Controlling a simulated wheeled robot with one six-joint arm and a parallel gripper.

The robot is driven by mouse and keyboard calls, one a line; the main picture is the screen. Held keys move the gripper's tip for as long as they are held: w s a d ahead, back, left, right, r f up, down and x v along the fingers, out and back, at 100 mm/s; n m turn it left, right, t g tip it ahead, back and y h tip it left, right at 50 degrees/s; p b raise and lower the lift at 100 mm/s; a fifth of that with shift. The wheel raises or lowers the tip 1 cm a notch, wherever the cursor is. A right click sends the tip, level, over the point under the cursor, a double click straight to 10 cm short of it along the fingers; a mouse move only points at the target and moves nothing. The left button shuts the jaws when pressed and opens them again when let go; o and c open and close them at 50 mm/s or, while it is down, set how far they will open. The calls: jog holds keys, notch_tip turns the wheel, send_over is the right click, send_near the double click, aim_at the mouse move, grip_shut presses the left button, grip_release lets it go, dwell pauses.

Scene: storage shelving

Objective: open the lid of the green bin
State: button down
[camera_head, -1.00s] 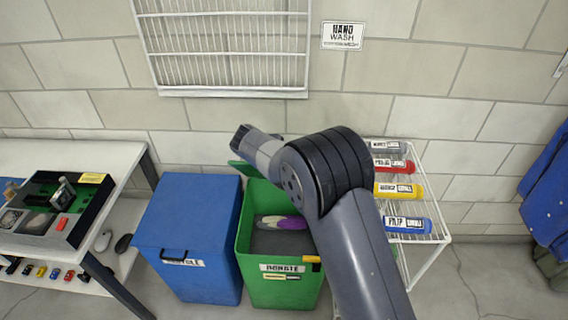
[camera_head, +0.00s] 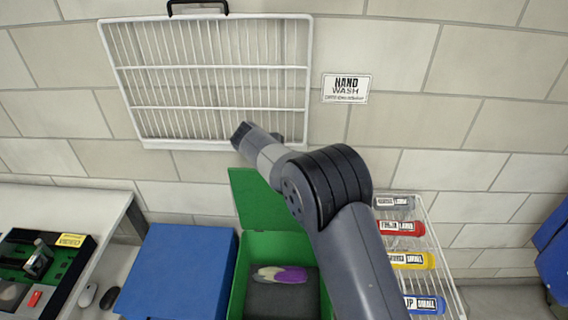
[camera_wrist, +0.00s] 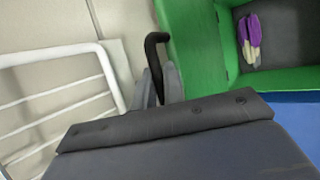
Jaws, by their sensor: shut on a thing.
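The green bin (camera_head: 238,285) stands open, with its lid (camera_head: 255,205) raised at the back, leaning near the wall. In the wrist view the lid (camera_wrist: 190,45) is a green panel beside the open bin (camera_wrist: 229,60). My gripper (camera_wrist: 161,88) is shut on the lid's black handle (camera_wrist: 152,48). In the head view my arm reaches over the bin's right side and hides part of the lid; my fingertips are hidden there. A purple and cream object (camera_head: 280,274) lies inside the bin on a dark surface.
A blue bin (camera_head: 175,270) stands left of the green one. A white wire rack (camera_head: 213,80) is on the wall close behind my wrist. Right is a wire shelf (camera_head: 450,285) with coloured labelled items. A table (camera_head: 100,215) with a tray is at left.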

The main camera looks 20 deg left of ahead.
jog(key=shift+w, duration=0.15)
jog(key=c, duration=1.5)
grip_release()
jog(key=b+v, duration=0.2)
jog(key=v, duration=0.9)
jog(key=p+x, duration=0.2)
jog(key=x, duration=0.8)
jog(key=shift+w+d+f, duration=0.1)
jog(key=shift+w+f, duration=0.05)
jog(key=shift+f, duration=0.1)
